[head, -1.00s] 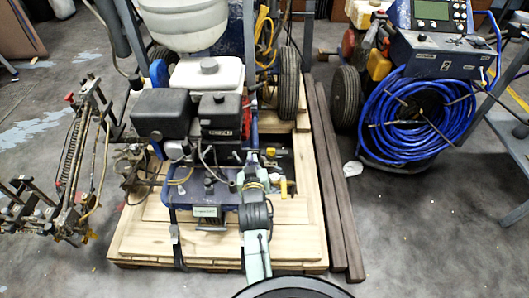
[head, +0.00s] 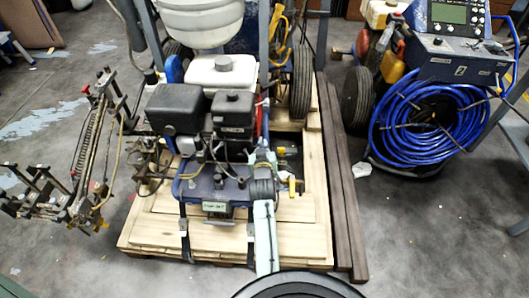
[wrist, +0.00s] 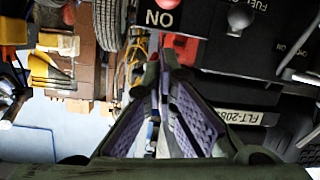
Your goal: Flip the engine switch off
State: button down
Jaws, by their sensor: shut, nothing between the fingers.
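The engine (head: 232,113) of the line striper, with black housings under a white tank, stands in the head view's middle. My gripper (head: 264,156) is at the engine's front right side there, small and partly hidden by my arm. In the wrist view, my gripper (wrist: 164,55) has its purple-padded fingers converging to shut tips, with nothing held. A round red knob (wrist: 168,4) is at the top edge beside "ON" lettering, which looks upside down. A red part (wrist: 183,46) lies behind the fingertips, partly covered. I cannot tell which red piece is the engine switch, or whether the tips touch anything.
A grey knob (wrist: 238,18) sits by the "FUEL" lettering. The striper stands on a wooden pallet (head: 290,258). Dark beams (head: 341,190) lie along its right side. A blue hose coil (head: 385,140) is on another machine at right. Bare floor (head: 440,230) is at front right.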

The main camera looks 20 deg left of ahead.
jog(key=shift+s+d+f, duration=0.3)
jog(key=shift+s+f, duration=0.1)
jog(key=shift+f, duration=0.2)
jog(key=shift+s+d+f, duration=0.25)
jog(key=shift+s+f, duration=0.15)
jog(key=shift+f, duration=0.2)
jog(key=shift+s+f, duration=0.1)
jog(key=shift+f, duration=0.1)
jog(key=shift+b, duration=0.45)
jog(key=shift+s+d+f+t+b, duration=0.15)
jog(key=shift+s+t+b, duration=0.1)
jog(key=shift+t+b, duration=0.5)
